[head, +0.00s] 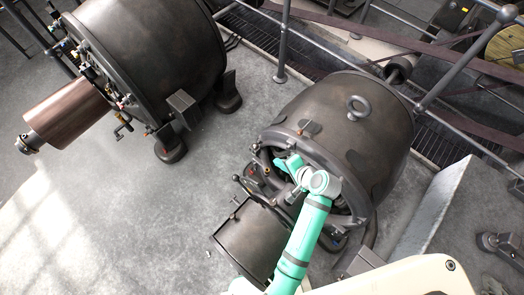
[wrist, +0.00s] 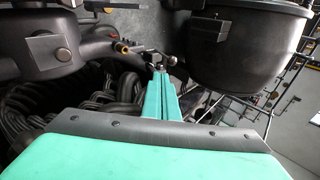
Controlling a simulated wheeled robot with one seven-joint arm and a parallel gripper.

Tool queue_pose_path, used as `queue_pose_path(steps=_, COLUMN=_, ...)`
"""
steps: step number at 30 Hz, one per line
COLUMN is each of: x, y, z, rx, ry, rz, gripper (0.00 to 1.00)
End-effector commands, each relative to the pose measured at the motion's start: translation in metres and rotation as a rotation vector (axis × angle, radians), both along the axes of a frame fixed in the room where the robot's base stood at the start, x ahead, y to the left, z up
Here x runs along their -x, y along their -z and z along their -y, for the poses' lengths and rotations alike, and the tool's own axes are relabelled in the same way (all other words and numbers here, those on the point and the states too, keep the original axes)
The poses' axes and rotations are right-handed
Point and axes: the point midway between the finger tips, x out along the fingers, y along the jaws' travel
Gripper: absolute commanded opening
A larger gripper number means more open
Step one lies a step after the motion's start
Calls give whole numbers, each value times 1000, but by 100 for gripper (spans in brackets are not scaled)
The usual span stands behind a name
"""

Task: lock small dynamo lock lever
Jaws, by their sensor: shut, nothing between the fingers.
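The small dynamo (head: 335,115) is the dark rounded drum right of centre in the head view, with a ring on top. My gripper (head: 280,163) is at its open front face, among dark curved pipes and rods. In the wrist view my gripper (wrist: 160,76) has its teal fingers together and holds nothing. A short metal lever with a round knob (wrist: 172,61) is just beyond the fingertips, perhaps touching them. It may be the lock lever, but I cannot tell its position. My arm hides part of the dynamo's front in the head view.
A larger dynamo (head: 150,55) with a copper-coloured cylinder (head: 68,113) stands at the upper left. A dark brown cylinder (head: 250,240) juts from the small dynamo's front. Grey railings (head: 450,75) run behind. Bare concrete floor (head: 130,225) is free on the left.

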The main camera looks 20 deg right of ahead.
Motion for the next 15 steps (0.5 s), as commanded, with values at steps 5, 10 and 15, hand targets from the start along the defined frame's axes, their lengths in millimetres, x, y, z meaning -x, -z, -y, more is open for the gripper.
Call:
queue_pose_path(steps=5, x=0, y=0, z=0, rx=1, ry=0, rz=1, gripper=0)
queue_pose_path(steps=10, x=-4, y=4, z=-2, rx=1, ry=-1, rz=1, gripper=0)
queue_pose_path(steps=15, x=-19, y=20, z=-9, rx=1, ry=-2, rz=0, gripper=0)
